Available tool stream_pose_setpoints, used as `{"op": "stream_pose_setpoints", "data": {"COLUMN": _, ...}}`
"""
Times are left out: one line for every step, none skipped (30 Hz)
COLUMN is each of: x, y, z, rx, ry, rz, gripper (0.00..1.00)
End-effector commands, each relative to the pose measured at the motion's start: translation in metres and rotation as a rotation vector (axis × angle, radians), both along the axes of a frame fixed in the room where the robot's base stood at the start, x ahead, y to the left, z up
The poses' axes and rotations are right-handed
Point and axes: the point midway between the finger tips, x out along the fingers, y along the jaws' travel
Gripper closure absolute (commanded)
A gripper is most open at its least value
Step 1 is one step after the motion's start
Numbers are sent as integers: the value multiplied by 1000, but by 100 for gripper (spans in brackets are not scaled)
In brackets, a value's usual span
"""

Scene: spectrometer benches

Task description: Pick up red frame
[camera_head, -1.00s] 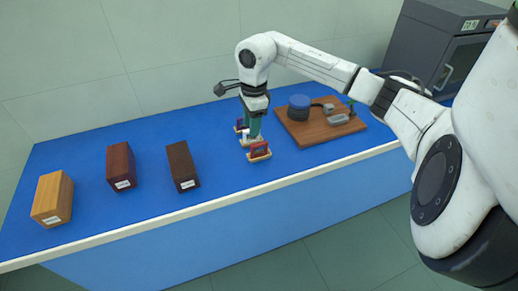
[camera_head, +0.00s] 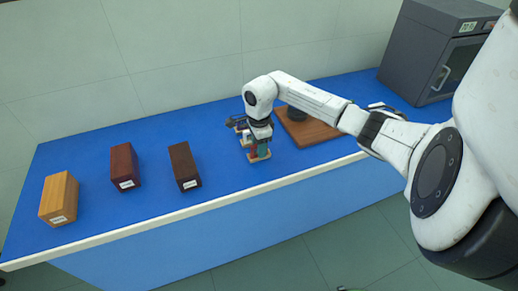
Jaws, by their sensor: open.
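The red frame (camera_head: 253,152) is a small piece on a pale wooden stand near the front edge of the blue bench, in the head camera view. My gripper (camera_head: 263,151) points down at it, with its teal fingers overlapping the frame's right side in this view. The jaws are open. The gripper and wrist hide part of the frame. I cannot tell whether the fingers touch the frame or straddle it.
Other small pieces on stands (camera_head: 241,130) sit just behind the red frame, partly hidden. Orange (camera_head: 58,197), maroon (camera_head: 124,164) and dark brown (camera_head: 184,164) blocks stand left. A wooden board (camera_head: 308,133) and a grey oven-like box (camera_head: 438,50) are right. Bench between is clear.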

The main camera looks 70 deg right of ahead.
Motion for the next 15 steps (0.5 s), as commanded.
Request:
{"op": "stream_pose_setpoints", "data": {"x": 0, "y": 0, "z": -2, "rx": 1, "ry": 0, "rz": 0, "gripper": 55}}
{"op": "stream_pose_setpoints", "data": {"x": 0, "y": 0, "z": -3, "rx": 1, "ry": -1, "rz": 1, "gripper": 55}}
{"op": "stream_pose_setpoints", "data": {"x": 0, "y": 0, "z": -3, "rx": 0, "ry": 0, "rz": 1, "gripper": 55}}
{"op": "stream_pose_setpoints", "data": {"x": 0, "y": 0, "z": -3, "rx": 0, "ry": 0, "rz": 1, "gripper": 55}}
{"op": "stream_pose_setpoints", "data": {"x": 0, "y": 0, "z": -3, "rx": 0, "ry": 0, "rz": 1, "gripper": 55}}
{"op": "stream_pose_setpoints", "data": {"x": 0, "y": 0, "z": -3, "rx": 0, "ry": 0, "rz": 1, "gripper": 55}}
{"op": "stream_pose_setpoints", "data": {"x": 0, "y": 0, "z": -3, "rx": 0, "ry": 0, "rz": 1, "gripper": 55}}
{"op": "stream_pose_setpoints", "data": {"x": 0, "y": 0, "z": -3, "rx": 0, "ry": 0, "rz": 0, "gripper": 55}}
{"op": "stream_pose_setpoints", "data": {"x": 0, "y": 0, "z": -3, "rx": 0, "ry": 0, "rz": 0, "gripper": 59}}
{"op": "stream_pose_setpoints", "data": {"x": 0, "y": 0, "z": -3, "rx": 0, "ry": 0, "rz": 0, "gripper": 62}}
{"op": "stream_pose_setpoints", "data": {"x": 0, "y": 0, "z": -3, "rx": 0, "ry": 0, "rz": 0, "gripper": 65}}
{"op": "stream_pose_setpoints", "data": {"x": 0, "y": 0, "z": -3, "rx": 0, "ry": 0, "rz": 0, "gripper": 69}}
{"op": "stream_pose_setpoints", "data": {"x": 0, "y": 0, "z": -3, "rx": 0, "ry": 0, "rz": 0, "gripper": 72}}
{"op": "stream_pose_setpoints", "data": {"x": 0, "y": 0, "z": -3, "rx": 0, "ry": 0, "rz": 0, "gripper": 74}}
{"op": "stream_pose_setpoints", "data": {"x": 0, "y": 0, "z": -3, "rx": 0, "ry": 0, "rz": 0, "gripper": 78}}
